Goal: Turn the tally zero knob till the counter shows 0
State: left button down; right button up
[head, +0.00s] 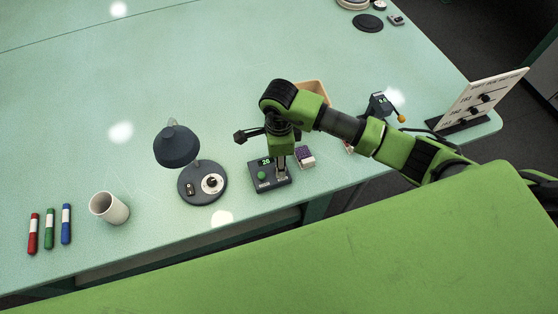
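A dark box (256,186) stands near the table's front edge. Its small lit green display (266,161) seems to read 20, and a round green button or knob (261,175) sits on its top. My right gripper (281,172) points down over the right part of this box, with its fingertips at or just above the top. Whether the fingers are apart or closed on a knob there cannot be made out. A second small dark device (379,104) with an orange-tipped lever stands farther right; its small face is too tiny to read. My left gripper is not in view.
A dark desk lamp (176,146) stands left of the box. A white cup (110,208) and several markers (48,230) are farther left. A purple-topped block (305,156) sits close right of the box, a tan bin (316,90) behind my arm, a sign board (485,98) far right.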

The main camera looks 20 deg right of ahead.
jog(key=shift+f, duration=1.15)
grip_shut()
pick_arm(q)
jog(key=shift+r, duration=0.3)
